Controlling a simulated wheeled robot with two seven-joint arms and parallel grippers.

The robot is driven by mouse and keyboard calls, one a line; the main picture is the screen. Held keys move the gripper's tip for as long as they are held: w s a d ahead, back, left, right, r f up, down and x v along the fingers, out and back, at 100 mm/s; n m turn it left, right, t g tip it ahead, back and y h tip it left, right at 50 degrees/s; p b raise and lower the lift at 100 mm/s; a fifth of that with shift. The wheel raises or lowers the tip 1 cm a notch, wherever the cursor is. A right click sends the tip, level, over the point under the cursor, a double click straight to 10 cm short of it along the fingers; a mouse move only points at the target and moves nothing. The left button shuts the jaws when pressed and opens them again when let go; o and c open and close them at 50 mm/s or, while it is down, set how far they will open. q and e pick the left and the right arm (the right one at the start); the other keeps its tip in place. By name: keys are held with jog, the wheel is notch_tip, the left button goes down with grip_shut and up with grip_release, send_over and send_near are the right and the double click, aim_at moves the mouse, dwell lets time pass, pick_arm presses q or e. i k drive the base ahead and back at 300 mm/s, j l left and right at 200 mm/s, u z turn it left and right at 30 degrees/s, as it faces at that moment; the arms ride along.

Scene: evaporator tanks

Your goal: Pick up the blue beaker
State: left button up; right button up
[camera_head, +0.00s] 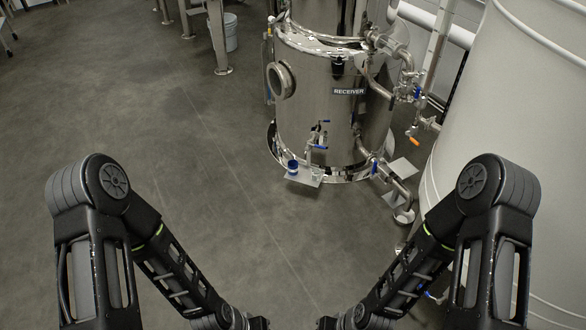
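A small blue beaker (292,167) stands on a small metal shelf (309,181) at the front foot of the steel receiver tank (318,110). A small clear or silvery vessel (318,173) stands on the same shelf, to the right of the blue beaker. Both of my arms reach in from the lower left and lower right and bend toward the bottom middle. Their grippers lie below the picture's edge, so I cannot see them. The beaker is well ahead of my arms and nothing of mine touches it.
A blue-handled valve (319,147) sits just above the shelf. Pipes and valves (406,93) run down the tank's right side. A large pale tank (520,130) fills the right. The floor (150,120) at left is clear.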

aim_at(292, 165)
jog(key=z, duration=0.5)
jog(key=i+j+z, duration=0.1)
jog(key=j+z, duration=0.15)
jog(key=z, duration=0.15)
jog(key=i+j+z, duration=0.1)
jog(key=j+z, duration=0.45)
jog(key=z, duration=0.2)
jog(key=j+z, duration=0.4)
jog(key=j, duration=0.45)
jog(key=j+z, duration=0.15)
jog(key=j, duration=0.3)
jog(key=k+j, duration=0.1)
jog(key=j, duration=0.35)
jog(key=j+z, duration=0.15)
jog(key=j, duration=0.3)
jog(key=k+j, duration=0.15)
jog(key=j, duration=0.3)
jog(key=j+z, duration=0.15)
jog(key=j, duration=0.3)
jog(key=k+j, duration=0.15)
jog(key=j, duration=0.25)
jog(key=k+j+z, duration=0.15)
jog(key=j, duration=0.3)
jog(key=i, duration=0.5)
